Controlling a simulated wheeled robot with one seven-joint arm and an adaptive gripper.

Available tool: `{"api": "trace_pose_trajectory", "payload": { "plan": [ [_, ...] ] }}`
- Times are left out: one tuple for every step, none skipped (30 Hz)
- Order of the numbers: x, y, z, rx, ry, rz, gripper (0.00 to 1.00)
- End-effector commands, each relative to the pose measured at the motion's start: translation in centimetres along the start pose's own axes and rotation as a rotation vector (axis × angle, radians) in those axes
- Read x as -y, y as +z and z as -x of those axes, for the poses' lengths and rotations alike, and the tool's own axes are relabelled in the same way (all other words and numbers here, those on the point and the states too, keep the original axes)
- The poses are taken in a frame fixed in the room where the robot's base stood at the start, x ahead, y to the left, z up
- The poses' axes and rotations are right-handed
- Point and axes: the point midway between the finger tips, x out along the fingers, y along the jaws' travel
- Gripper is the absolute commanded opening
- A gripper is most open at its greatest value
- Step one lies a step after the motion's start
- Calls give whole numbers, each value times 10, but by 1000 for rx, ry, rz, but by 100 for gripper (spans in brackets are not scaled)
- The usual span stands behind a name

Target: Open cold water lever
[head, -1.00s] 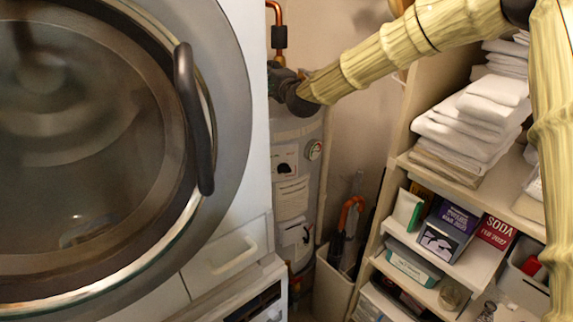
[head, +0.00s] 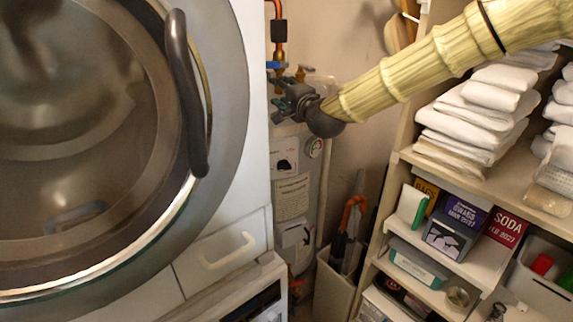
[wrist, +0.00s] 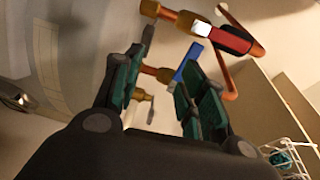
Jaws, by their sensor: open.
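The cold water lever is the blue handle (head: 275,65) on top of the grey water heater tank (head: 309,190), beside the washer in the head view. In the wrist view the blue lever (wrist: 187,62) stands upright at the tip of the right-hand finger, beside a brass fitting (wrist: 157,73) on copper pipe. My gripper (head: 284,97) is open just below the lever in the head view. Its two green-padded fingers (wrist: 158,88) are spread in the wrist view, with nothing clamped between them. Whether a finger touches the lever I cannot tell.
The washer door (head: 187,95) fills the left, close to my gripper. A shelf unit (head: 400,140) with folded towels (head: 470,120) and boxes stands on the right. A copper pipe with a red and black sleeve (wrist: 233,40) lies near the fingers.

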Motion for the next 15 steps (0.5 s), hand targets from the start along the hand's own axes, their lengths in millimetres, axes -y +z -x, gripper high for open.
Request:
{"api": "trace_pose_trajectory", "payload": {
  "plan": [
    [-9,0,0,1,11,6,41],
    [-14,1,1,1,17,10,41],
    [-19,1,1,1,24,15,41],
    [-24,1,1,2,30,18,41],
    [-28,1,2,2,36,22,41],
    [-34,2,2,3,43,28,41],
    [-38,2,3,3,49,32,41],
    [-43,2,3,4,55,36,41],
    [-49,2,3,5,62,41,41],
    [-54,3,4,5,68,45,41],
    [-58,3,4,6,74,48,41],
    [-64,4,5,7,82,53,41],
    [-68,4,5,8,88,57,41],
    [-73,4,6,8,93,61,41],
    [-79,4,6,9,101,67,41]
  ]
}}
